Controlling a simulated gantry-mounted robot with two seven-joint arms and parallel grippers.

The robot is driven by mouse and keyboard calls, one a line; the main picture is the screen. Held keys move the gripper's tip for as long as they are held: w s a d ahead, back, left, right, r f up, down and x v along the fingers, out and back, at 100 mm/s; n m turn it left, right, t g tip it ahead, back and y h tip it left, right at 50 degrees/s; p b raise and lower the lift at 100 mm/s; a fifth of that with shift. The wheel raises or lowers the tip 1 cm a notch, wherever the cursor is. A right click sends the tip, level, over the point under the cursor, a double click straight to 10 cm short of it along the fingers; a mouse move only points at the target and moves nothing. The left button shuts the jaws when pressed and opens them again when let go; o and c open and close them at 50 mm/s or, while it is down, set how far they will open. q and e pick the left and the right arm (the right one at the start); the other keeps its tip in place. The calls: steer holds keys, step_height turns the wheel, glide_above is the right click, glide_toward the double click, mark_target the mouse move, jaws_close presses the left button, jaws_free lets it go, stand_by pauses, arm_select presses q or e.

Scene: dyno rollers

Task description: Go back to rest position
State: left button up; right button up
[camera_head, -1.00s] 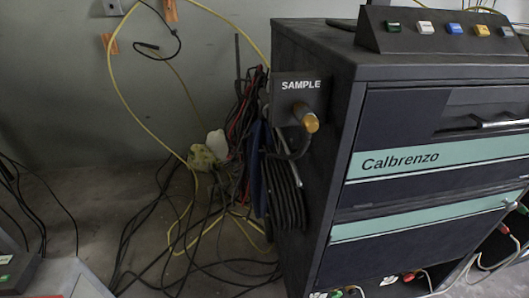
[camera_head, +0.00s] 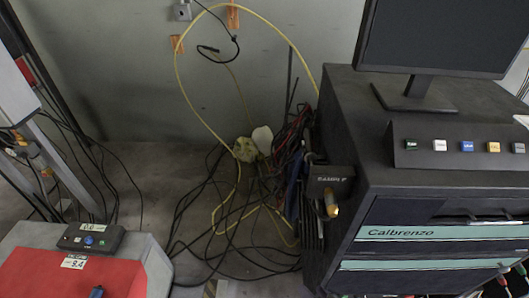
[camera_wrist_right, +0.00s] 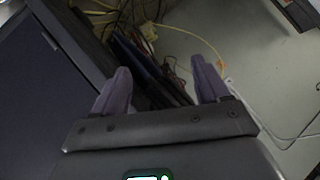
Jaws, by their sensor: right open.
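My right gripper (camera_wrist_right: 160,82) shows in the right wrist view, with its two purple-grey fingers spread apart and nothing between them. Behind the fingers are a dark cabinet side and the floor with cables. I cannot make out either gripper in the head view. My left gripper does not show in any frame.
The dark Calbrenzo cabinet (camera_head: 430,205) stands at the right with a monitor (camera_head: 445,35) and a button panel (camera_head: 460,150). A SAMPLE plate (camera_head: 328,182) juts from its side. Tangled cables lie on the floor. A red-topped unit (camera_head: 60,275) with a small control box (camera_head: 90,238) stands lower left.

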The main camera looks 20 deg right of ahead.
steer(key=s+a+r+n+g+h+p, duration=0.1)
steer(key=s+a+r+n+g, duration=0.1)
steer(key=r, duration=0.4)
steer(key=s+a+r+n+g, duration=0.2)
steer(key=r, duration=0.5)
steer(key=s+d+n+g+h, duration=0.1)
steer(key=s+n+g, duration=0.35)
steer(key=s, duration=0.35)
arm_select(q)
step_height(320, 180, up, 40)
steer(key=p, duration=3.8)
arm_select(e)
step_height(320, 180, up, 38)
steer(key=f, duration=0.1)
arm_select(q)
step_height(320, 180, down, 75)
steer(key=b, duration=7.5)
arm_select(e)
step_height(320, 180, down, 74)
steer(key=shift+w+d+f+m, duration=0.15)
steer(key=shift+w+f+m, duration=0.1)
steer(key=shift+w+m, duration=0.1)
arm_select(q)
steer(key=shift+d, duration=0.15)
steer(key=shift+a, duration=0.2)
